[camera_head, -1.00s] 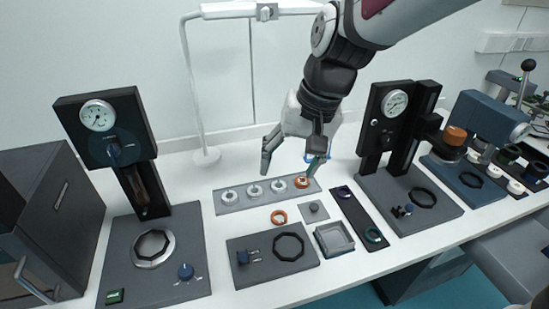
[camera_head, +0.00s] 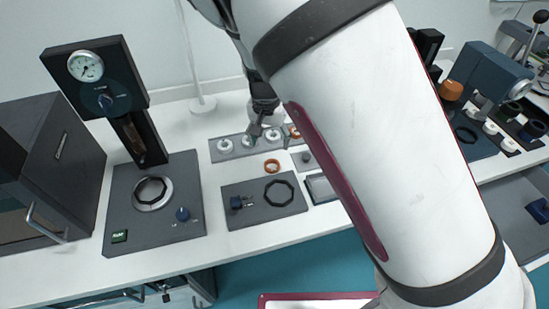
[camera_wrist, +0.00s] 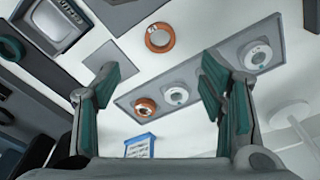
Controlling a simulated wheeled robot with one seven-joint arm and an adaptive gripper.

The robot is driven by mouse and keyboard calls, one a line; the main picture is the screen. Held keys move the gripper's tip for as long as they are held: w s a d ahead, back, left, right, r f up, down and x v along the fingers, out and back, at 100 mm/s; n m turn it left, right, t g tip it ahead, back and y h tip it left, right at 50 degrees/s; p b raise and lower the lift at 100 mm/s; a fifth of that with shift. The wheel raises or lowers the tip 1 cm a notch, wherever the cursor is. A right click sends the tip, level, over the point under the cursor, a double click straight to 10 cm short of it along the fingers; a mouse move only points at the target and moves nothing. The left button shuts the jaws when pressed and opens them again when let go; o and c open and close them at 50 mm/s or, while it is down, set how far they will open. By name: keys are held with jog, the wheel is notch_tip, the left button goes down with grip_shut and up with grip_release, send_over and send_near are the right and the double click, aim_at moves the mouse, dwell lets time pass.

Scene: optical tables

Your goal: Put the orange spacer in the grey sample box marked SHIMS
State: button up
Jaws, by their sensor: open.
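Two orange rings show, and I cannot tell which is the spacer. One orange ring (camera_head: 272,166) lies loose on the white table; it is also in the wrist view (camera_wrist: 160,37). The other orange ring (camera_wrist: 145,106) sits at the end of a grey strip tray, and in the head view (camera_head: 294,131) it is partly hidden. The grey square box (camera_head: 320,188) is partly covered by my arm; it shows at upper left in the wrist view (camera_wrist: 62,22), no SHIMS mark readable. My gripper (camera_wrist: 160,82) is open and empty, above the tray and apart from both rings.
The grey strip tray (camera_wrist: 215,66) also holds several white round parts. A dark plate with a black ring (camera_head: 278,193) lies left of the box. A gauge stand (camera_head: 152,200) is at left. My arm hides much of the right side.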

aim_at(272, 165)
jog(key=f, duration=0.7)
jog(key=w+f, duration=0.1)
jog(key=f, duration=0.3)
jog(key=shift+w+d+f+p, duration=0.1)
jog(key=shift+d+f+p, duration=0.1)
jog(key=shift+p, duration=0.15)
jog(key=c, duration=1.2)
jog(key=shift+r, duration=0.1)
notch_tip(272, 165, up, 9)
jog(key=d+n, duration=0.1)
jog(key=d, duration=0.5)
jog(key=w+d+r+n, duration=0.1)
jog(key=d, duration=0.6)
jog(key=w+d+n, duration=0.1)
jog(key=d, duration=0.6)
jog(key=shift+w+r+n+b, duration=0.25)
jog(key=shift+r+n+b, duration=0.05)
jog(key=shift+r, duration=0.1)
